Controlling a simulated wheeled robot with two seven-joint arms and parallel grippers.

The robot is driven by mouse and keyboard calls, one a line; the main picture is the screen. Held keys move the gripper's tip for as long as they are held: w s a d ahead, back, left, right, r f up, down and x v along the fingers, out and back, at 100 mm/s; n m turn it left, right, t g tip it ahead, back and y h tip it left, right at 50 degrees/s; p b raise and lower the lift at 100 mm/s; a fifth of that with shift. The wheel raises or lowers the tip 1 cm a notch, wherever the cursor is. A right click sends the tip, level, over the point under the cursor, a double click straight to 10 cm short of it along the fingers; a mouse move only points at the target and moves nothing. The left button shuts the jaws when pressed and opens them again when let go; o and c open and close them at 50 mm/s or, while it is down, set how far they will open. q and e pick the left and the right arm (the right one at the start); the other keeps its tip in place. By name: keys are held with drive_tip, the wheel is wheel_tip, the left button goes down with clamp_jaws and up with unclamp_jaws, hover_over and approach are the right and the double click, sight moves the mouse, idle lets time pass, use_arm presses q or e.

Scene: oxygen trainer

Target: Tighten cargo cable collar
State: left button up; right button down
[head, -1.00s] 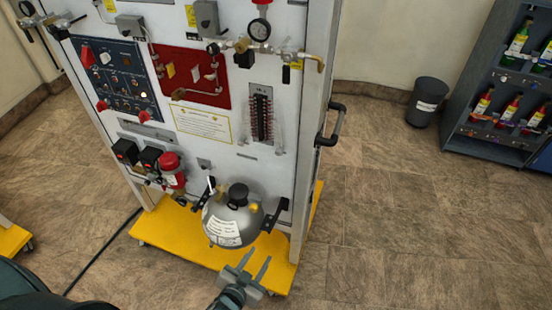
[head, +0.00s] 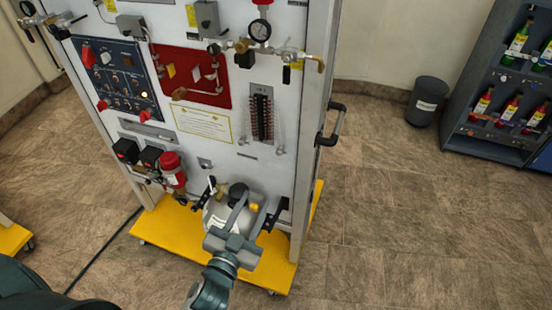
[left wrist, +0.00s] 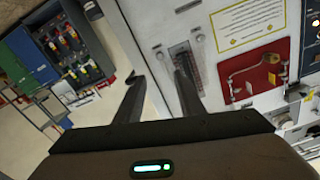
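I cannot pick out a cargo cable collar for certain in either view. The white trainer panel (head: 270,60) stands upright on a yellow wheeled base (head: 165,232). A silver round tank (head: 214,216) with a black cap sits low on the panel, partly hidden behind my left gripper (head: 254,212). This gripper is in front of the tank with its fingers pointing up, spread apart and empty. I cannot tell whether it touches the tank. In the left wrist view its two fingers (left wrist: 158,68) are apart with the panel behind them. My right gripper is not in view.
A red cylinder (head: 172,170) and black boxes are mounted left of the tank. A black handle (head: 333,122) sticks out from the panel's right edge. A bin (head: 427,101) and a bottle shelf (head: 497,85) stand at the right. The floor between is clear.

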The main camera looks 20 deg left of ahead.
sight(279, 154)
use_arm(q)
drive_tip(key=w+p, duration=0.1)
drive_tip(key=w, duration=0.4)
drive_tip(key=w+p, duration=0.2)
drive_tip(key=w, duration=0.4)
drive_tip(key=w+p, duration=0.1)
drive_tip(key=w, duration=0.5)
drive_tip(key=shift+w+d+p, duration=0.1)
drive_tip(key=shift+d+p, duration=0.2)
drive_tip(key=shift+p, duration=0.05)
clamp_jaws()
